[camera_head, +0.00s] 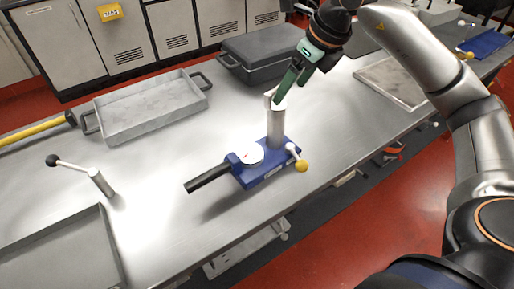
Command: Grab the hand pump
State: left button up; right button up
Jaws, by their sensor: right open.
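The hand pump (260,168) stands on the steel table near its middle. It has a blue base, a white round gauge, a black handle pointing left, a yellow knob at right and an upright silver cylinder (275,128). My right gripper (278,96) comes down from the upper right with green fingers, open, at the top of the cylinder. I cannot tell whether the fingers straddle the cylinder or touch it. My left gripper is not in view.
A grey tray (150,124) and a dark lidded case (262,58) lie behind the pump. A short post with a black-knobbed lever (99,182) and another tray (55,246) are at left. A flat tray (378,97) lies at right. The table's front edge is close to the pump.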

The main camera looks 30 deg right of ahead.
aim_at(276, 109)
jog(key=x, duration=0.9)
jog(key=shift+w+a+f, duration=0.1)
jog(key=shift+w+f, duration=0.05)
jog(key=shift+f, duration=0.15)
grip_shut()
dwell(0.4)
jog(key=shift+w+r, duration=0.15)
jog(key=shift+r, duration=0.1)
